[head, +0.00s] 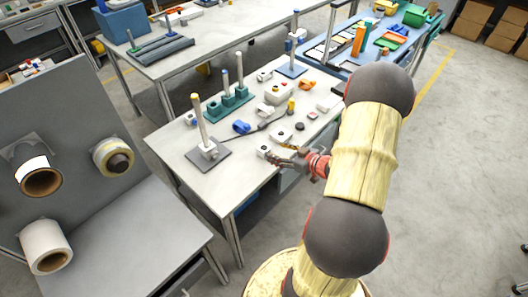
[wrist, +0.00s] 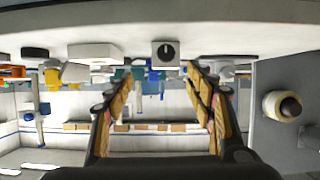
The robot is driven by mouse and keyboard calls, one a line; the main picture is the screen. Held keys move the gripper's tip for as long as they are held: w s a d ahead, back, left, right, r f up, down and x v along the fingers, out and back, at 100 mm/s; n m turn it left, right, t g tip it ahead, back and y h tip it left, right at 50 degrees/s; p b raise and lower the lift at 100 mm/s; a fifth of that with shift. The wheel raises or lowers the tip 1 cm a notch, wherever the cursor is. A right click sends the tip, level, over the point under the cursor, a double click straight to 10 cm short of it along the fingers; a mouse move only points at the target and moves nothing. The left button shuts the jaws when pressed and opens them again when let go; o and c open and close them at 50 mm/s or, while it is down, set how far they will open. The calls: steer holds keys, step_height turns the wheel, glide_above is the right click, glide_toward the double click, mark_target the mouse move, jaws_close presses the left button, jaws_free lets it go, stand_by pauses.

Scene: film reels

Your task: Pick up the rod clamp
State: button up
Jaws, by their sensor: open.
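I cannot tell for sure which piece is the rod clamp. A small blue clamp-like piece (head: 241,127) lies on the white table, and white blocks lie nearer the front edge. One white block with a round dark mark (head: 263,151) sits just left of my gripper (head: 281,155). In the wrist view, which is upside down, a white block with a dark round knob or hole (wrist: 165,54) appears ahead, between the lines of the fingers. My gripper (wrist: 156,88) is open and empty, with its fingers spread wide at the table's front edge.
A rod stand on a grey plate (head: 208,158) stands left of my gripper. A teal rack with upright rods (head: 228,104) is behind it. A cable and a yellow-tipped plug (head: 291,106) lie mid-table. A grey panel with tape rolls (head: 113,157) stands at left.

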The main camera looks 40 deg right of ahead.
mark_target(261, 147)
steer(key=shift+s+a+f, duration=0.1)
steer(key=shift+a+f, duration=0.05)
steer(key=shift+f, duration=0.1)
steer(key=shift+w+a+f+y, duration=0.1)
steer(key=shift+w+f+y, duration=0.05)
steer(key=shift+w+y, duration=0.15)
steer(key=b+x, duration=0.1)
steer(key=x, duration=0.1)
steer(key=b+x, duration=0.1)
steer(key=x, duration=0.1)
steer(key=r+b+x, duration=0.1)
steer(key=x, duration=0.2)
steer(key=shift+w+a, duration=0.1)
steer(key=shift+a, duration=0.05)
steer(key=shift+c, duration=1.1)
steer(key=c, duration=1.1)
steer(key=shift+c, duration=0.4)
